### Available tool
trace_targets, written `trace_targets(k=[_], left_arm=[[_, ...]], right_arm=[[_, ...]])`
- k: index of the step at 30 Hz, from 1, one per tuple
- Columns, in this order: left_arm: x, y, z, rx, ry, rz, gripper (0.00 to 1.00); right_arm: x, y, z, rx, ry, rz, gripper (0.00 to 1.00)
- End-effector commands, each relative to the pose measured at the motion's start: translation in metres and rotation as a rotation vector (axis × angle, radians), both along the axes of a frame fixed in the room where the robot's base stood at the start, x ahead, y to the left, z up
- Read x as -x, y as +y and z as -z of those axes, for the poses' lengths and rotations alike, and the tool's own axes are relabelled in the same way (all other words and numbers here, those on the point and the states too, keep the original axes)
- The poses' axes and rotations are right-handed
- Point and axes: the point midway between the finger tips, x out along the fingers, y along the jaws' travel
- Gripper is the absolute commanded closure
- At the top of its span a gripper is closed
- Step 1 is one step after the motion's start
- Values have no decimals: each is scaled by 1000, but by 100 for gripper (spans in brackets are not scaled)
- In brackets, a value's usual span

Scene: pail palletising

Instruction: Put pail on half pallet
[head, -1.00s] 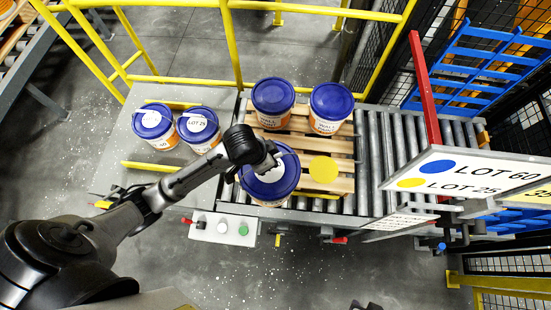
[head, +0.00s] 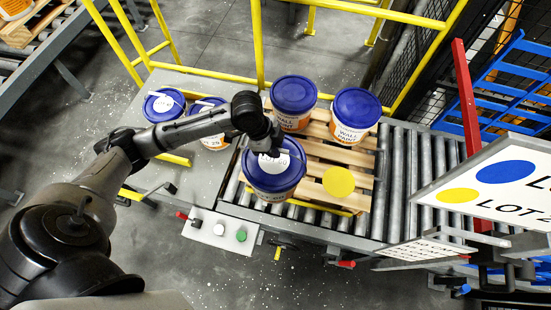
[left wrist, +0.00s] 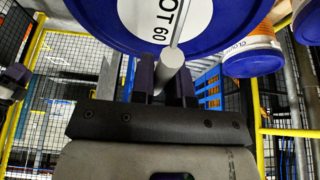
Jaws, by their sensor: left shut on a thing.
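My left gripper (head: 268,143) is shut on the handle of a blue-lidded pail (head: 276,178) with a round white LOT 60 label. In the left wrist view, the gripper's fingers (left wrist: 163,85) close around the pale handle grip below the pail's lid (left wrist: 110,22). The pail is over the front left of the wooden half pallet (head: 322,150). I cannot tell whether its base touches the slats. Two white pails with blue lids, the left one (head: 294,102) and the right one (head: 353,116), stand along the pallet's back. My right gripper is not in view.
A yellow disc (head: 339,182) shows at the pallet's front right. Two labelled pails (head: 163,105) stand left on a grey table. Yellow rails (head: 258,45) run behind. A LOT sign (head: 500,185) and red post (head: 467,130) stand right. Rollers (head: 400,175) beside the pallet are bare.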

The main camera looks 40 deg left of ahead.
Motion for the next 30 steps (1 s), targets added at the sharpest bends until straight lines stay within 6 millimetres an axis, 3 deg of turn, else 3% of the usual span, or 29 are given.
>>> trace_targets(k=[15,21,30], left_arm=[[-69,50,46,3,-5,-2,100],[-83,60,56,3,-7,-1,100],[-88,63,65,3,-5,1,100]], right_arm=[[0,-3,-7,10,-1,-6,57],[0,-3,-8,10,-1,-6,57],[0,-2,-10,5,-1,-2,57]])
